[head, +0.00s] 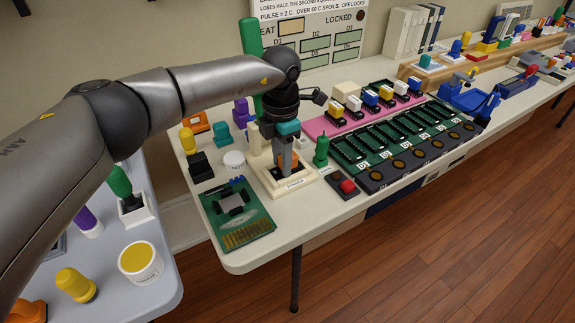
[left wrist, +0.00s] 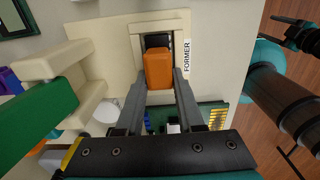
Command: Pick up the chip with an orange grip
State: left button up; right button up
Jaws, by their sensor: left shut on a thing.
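The chip's orange grip (left wrist: 158,70) stands in the cream former (left wrist: 112,45), a block labelled FORMER, in the left wrist view. A dark part shows in the former's slot just beyond the grip. My left gripper (left wrist: 159,88) has one finger on each side of the orange grip and is shut on it. In the head view my left gripper (head: 284,165) points straight down over the former (head: 270,186), and a sliver of orange shows between its fingers. The chip's body and pins are hidden in the former.
A green circuit board (head: 233,232) lies in front of the former. A green-handled tool (head: 321,150) and a red button box (head: 346,187) stand to the right. A row of green sockets (head: 405,135) and a pink tray (head: 318,126) with several coloured-grip chips lie beyond.

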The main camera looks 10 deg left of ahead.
pick_arm(q)
grip_shut()
jog(key=shift+r, duration=0.1)
jog(key=shift+r, duration=0.75)
notch_tip(320, 180, up, 18)
jog(key=p, duration=0.5)
jog(key=shift+r, duration=0.2)
pick_arm(e)
jog(key=s+d+f, duration=0.5)
jog(key=s+d, duration=0.1)
jog(key=s, duration=0.1)
jog(key=shift+s+h, duration=0.3)
jog(key=shift+s, duration=0.1)
jog(key=shift+f, duration=0.15)
